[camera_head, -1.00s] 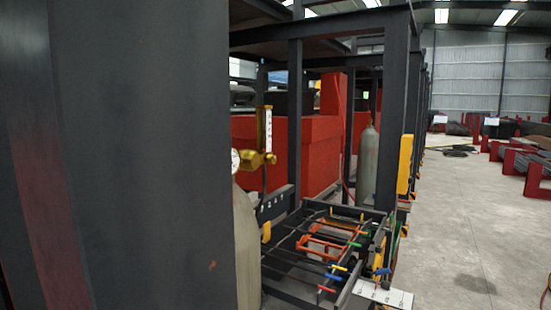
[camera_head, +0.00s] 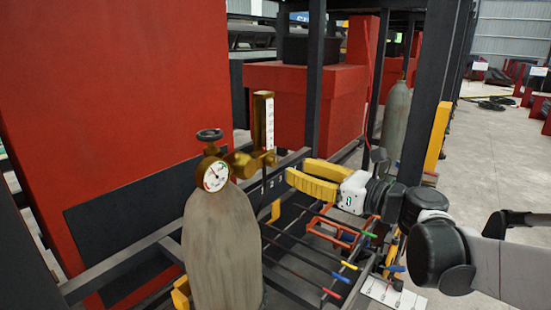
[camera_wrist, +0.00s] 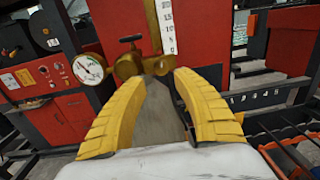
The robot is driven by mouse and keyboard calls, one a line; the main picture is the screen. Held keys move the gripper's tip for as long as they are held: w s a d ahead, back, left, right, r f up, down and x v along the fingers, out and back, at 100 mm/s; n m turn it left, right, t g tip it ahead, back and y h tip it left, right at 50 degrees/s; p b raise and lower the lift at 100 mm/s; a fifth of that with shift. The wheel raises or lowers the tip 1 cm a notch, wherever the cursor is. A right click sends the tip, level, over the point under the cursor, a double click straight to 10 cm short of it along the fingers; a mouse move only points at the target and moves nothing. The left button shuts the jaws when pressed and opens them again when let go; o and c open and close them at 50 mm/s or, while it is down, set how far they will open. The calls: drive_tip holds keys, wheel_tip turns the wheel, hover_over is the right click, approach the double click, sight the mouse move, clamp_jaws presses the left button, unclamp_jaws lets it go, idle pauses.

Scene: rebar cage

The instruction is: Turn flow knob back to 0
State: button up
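A grey gas cylinder (camera_head: 222,245) stands upright at centre left with a brass regulator (camera_head: 240,163) on top. The regulator carries a round white gauge (camera_head: 215,176) and an upright flow meter (camera_head: 264,122) with a numbered scale (camera_wrist: 166,28). A small brass knob (camera_head: 270,158) sits at the foot of the flow meter; in the wrist view it appears just beyond the fingertips. My gripper (camera_head: 296,172), with yellow fingers, is right of the knob and apart from it. In the wrist view my gripper (camera_wrist: 160,78) is open and empty, pointing at the regulator.
A dark frame post (camera_head: 427,100) stands behind my arm. A rack with rods and coloured clamps (camera_head: 320,255) lies below my gripper. Red cabinets (camera_head: 110,100) stand behind.

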sight(275, 162)
drive_tip(key=x, duration=0.8)
drive_tip(key=shift+d, duration=0.1)
clamp_jaws()
